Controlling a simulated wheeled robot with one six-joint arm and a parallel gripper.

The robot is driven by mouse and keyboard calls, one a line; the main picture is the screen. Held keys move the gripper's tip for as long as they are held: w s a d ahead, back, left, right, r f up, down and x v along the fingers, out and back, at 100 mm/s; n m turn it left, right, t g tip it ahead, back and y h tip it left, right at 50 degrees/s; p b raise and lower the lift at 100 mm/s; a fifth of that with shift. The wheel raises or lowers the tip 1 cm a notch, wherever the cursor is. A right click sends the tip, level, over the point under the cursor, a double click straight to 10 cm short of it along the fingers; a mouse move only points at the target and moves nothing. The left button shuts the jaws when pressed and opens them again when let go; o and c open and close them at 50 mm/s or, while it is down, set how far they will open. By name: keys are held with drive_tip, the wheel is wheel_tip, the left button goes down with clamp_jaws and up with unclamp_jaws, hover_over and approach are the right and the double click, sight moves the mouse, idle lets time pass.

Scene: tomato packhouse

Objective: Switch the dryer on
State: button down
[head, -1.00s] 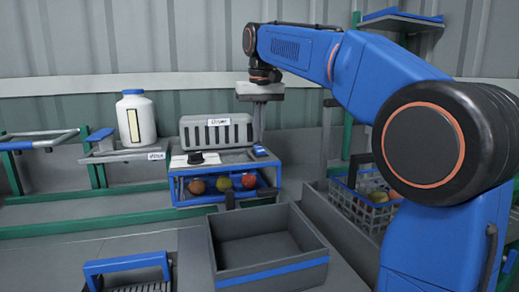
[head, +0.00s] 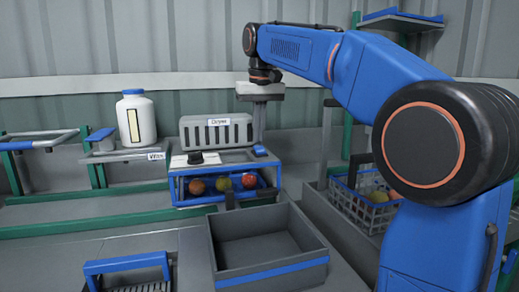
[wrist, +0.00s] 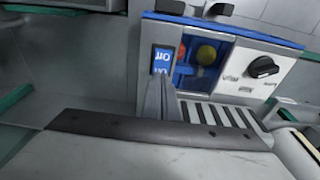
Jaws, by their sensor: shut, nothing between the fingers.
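The dryer is a grey slotted unit (head: 216,132) with a "Dryer" label, above a blue-framed chamber (head: 225,199) holding tomatoes. Its small blue switch (head: 260,151) sits at the right end of the top; in the wrist view the switch (wrist: 161,62) shows white lettering, upside down. My gripper (head: 259,141) points straight down over the switch. In the wrist view my gripper (wrist: 161,82) is shut and empty, its tips right at the switch's near edge. I cannot tell whether they touch it. A black knob (wrist: 262,67) is on the pale panel beside the chamber.
A grey bin (head: 268,268) with a blue stripe stands empty in front of the dryer. A white jar (head: 135,119) stands on a shelf at left. A wire basket (head: 365,208) with produce is at right, partly behind my arm.

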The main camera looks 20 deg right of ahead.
sight(258, 146)
drive_tip(key=shift+f, duration=0.65)
idle(0.8)
drive_tip(key=shift+r, duration=0.1)
wheel_tip(258, 146, up, 7)
idle(0.9)
